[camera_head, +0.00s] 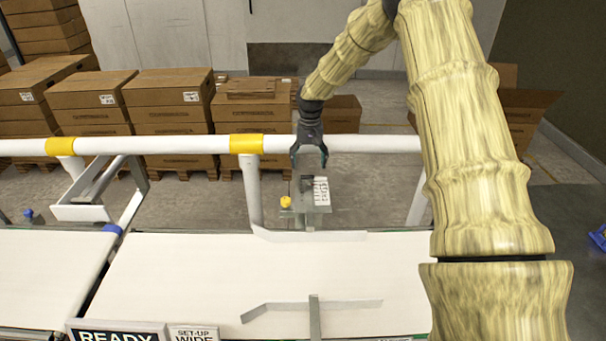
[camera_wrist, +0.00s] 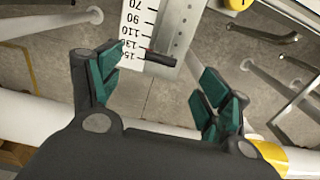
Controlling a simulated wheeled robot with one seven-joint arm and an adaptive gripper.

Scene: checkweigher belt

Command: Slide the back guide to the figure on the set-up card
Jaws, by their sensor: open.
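The back guide (camera_head: 310,236) is a pale angled rail along the far edge of the white belt. Its bracket carries a white scale plate (camera_head: 321,191) and a yellow knob (camera_head: 286,202). In the wrist view the scale (camera_wrist: 138,30) reads 70, 90, 110, 130 and a partly covered last figure. A dark pointer bar (camera_wrist: 160,58) lies near the 130 and the last figure; the exact reading is unclear. My gripper (camera_head: 309,155) is above the bracket, open and empty, its teal pads (camera_wrist: 158,78) apart either side of the scale's end. The set-up card (camera_head: 194,335) shows "SET-UP WIDE"; its lower part is cut off.
A white rail (camera_head: 200,145) with yellow collars runs behind the belt (camera_head: 180,268), close to my gripper. The front guide (camera_head: 345,308) lies across the near belt. A READY display (camera_head: 117,337) stands beside the card. Stacked cartons (camera_head: 170,105) stand behind the rail.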

